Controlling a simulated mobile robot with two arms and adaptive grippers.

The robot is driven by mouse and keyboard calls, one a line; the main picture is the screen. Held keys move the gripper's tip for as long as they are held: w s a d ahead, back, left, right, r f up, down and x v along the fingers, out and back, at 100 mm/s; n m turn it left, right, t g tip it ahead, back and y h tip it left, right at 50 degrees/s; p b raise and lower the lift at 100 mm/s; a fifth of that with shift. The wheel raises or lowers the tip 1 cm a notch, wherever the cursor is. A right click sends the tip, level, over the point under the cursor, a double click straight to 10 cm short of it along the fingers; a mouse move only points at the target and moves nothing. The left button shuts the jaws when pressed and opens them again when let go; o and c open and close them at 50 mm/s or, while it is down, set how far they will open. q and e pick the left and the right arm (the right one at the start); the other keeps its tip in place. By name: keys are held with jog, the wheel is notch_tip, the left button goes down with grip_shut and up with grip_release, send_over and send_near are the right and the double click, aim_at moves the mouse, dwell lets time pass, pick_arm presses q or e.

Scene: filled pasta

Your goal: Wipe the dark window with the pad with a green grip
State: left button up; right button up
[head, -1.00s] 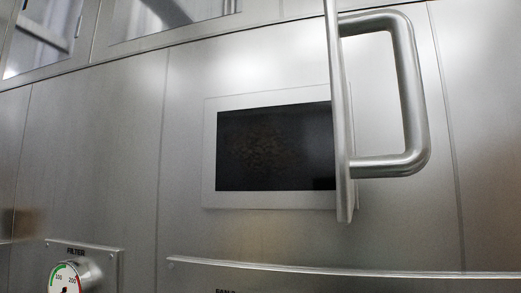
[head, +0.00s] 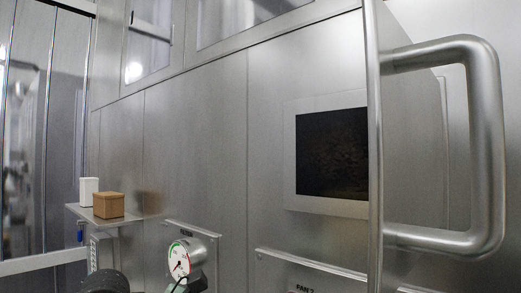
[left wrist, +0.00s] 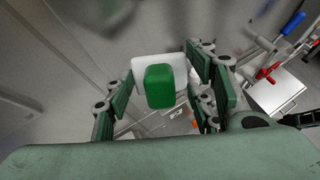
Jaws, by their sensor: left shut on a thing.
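The dark window (head: 331,152) is a black rectangle with brownish smudges in a pale frame (head: 290,158), set in a steel wall in the head view. Its right edge is hidden behind a metal door edge. The pad (left wrist: 143,68) is white with a green grip (left wrist: 166,87). It shows in the left wrist view between the fingers of my left gripper (left wrist: 165,78), which is shut on it. The pad does not touch the window in any view. My right gripper is not in view.
A large bar handle (head: 490,150) stands out at the right, close to the camera. A gauge (head: 180,262) sits low on the wall. A small shelf (head: 98,222) at left holds a brown box (head: 108,205) and a white box (head: 89,191). Red-handled (left wrist: 267,72) and blue-handled (left wrist: 292,25) tools show in the left wrist view.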

pick_arm(q)
notch_tip(320, 180, up, 16)
jog(key=s+d+r+n+t+p, duration=0.1)
jog(key=s+d+n+t+p, duration=0.1)
jog(key=n+t, duration=0.3)
jog(key=t+p, duration=0.2)
jog(key=t, duration=0.2)
send_near(305, 164)
jog(key=shift+p+x, duration=1.7)
jog(key=shift+x, duration=0.6)
jog(key=shift+w+a, duration=0.15)
jog(key=shift+w, duration=0.05)
jog(key=shift+x, duration=0.85)
jog(key=shift+s+b, duration=0.15)
jog(key=shift+b, duration=0.2)
